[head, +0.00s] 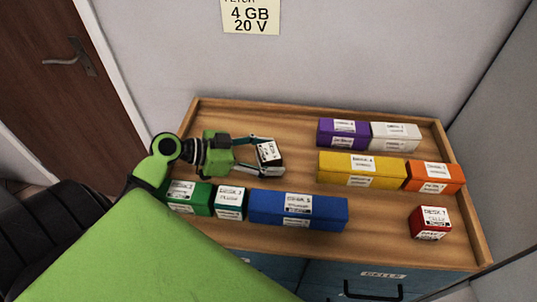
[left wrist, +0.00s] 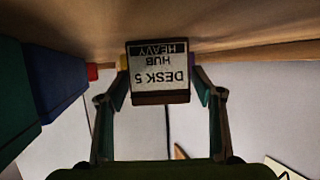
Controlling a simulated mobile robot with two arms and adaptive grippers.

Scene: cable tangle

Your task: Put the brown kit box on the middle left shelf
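The brown kit box (head: 270,154) is a small dark brown box with a white label, at the left-middle of the wooden desk top. In the left wrist view the box (left wrist: 160,72) shows upside down, its label reading "DESK 5 HUB HEAVY". My left gripper (head: 268,154) reaches in from the left, with one finger on each side of the box. In the left wrist view both fingertips (left wrist: 160,78) meet the box's sides, so it looks shut on it. I cannot tell whether the box touches the desk top. My right gripper and the shelf are not in view.
A blue box (head: 298,210) and green boxes (head: 229,202) lie in front of the gripper. Purple (head: 343,133), white (head: 396,136), yellow (head: 361,169), orange (head: 434,177) and red (head: 429,222) boxes stand to the right. A raised wooden rim (head: 215,103) borders the desk at the wall.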

